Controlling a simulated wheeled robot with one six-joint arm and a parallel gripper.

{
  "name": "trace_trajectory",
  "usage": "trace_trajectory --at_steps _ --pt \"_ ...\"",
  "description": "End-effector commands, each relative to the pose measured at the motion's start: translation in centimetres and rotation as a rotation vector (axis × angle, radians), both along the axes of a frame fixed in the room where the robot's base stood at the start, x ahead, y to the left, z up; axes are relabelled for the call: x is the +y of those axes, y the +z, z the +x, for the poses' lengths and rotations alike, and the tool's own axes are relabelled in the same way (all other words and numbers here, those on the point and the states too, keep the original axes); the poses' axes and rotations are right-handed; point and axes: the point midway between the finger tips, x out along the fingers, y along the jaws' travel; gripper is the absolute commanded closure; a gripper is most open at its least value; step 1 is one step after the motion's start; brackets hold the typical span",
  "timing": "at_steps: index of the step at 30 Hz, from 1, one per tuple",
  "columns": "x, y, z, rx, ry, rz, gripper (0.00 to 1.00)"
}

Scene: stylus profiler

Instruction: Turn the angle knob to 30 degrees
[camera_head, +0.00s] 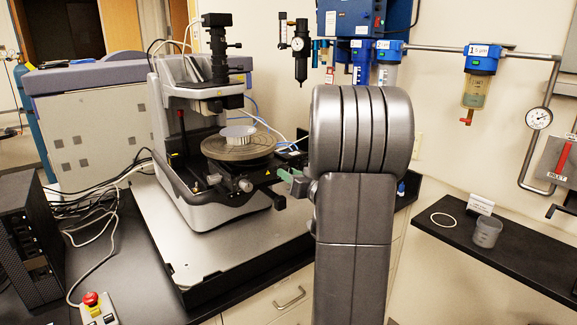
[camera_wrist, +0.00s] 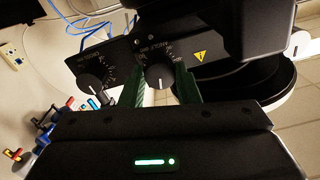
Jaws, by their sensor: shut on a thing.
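The black angle knob (camera_wrist: 160,74) sits on a dark panel with a dial scale around it, in the upper middle of the wrist view. Its white pointer line points down in that view. In the head view my gripper (camera_head: 297,184) is at the right front of the stylus profiler (camera_head: 215,130), mostly hidden behind my arm.
A second black knob (camera_wrist: 93,84) is on the same panel to the left. A yellow warning label (camera_wrist: 201,56) is to the right. The profiler's round stage (camera_head: 238,150) carries a white ring-shaped part. A side shelf (camera_head: 510,248) holds a grey cup (camera_head: 486,232).

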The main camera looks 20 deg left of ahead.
Motion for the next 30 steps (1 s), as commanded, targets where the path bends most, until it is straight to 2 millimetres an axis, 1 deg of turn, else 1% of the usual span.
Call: trace_trajectory --at_steps 1,12,15,18,19,21,22,30 --pt "0.03 0.67 -0.01 0.042 0.001 0.029 0.98" --pt "0.04 0.56 -0.02 0.378 0.001 0.291 0.98" --pt "0.04 0.34 -0.01 0.441 0.0 0.343 0.98" --pt "0.03 0.05 -0.01 0.432 0.001 0.339 0.98" --pt "0.03 0.06 0.0 0.431 0.001 0.338 0.65" --pt "0.02 0.05 -0.01 0.43 0.001 0.338 0.52" --pt "0.01 0.04 0.0 0.43 0.001 0.338 0.49" --pt "-0.08 0.03 -0.06 0.43 0.0 0.336 0.49"
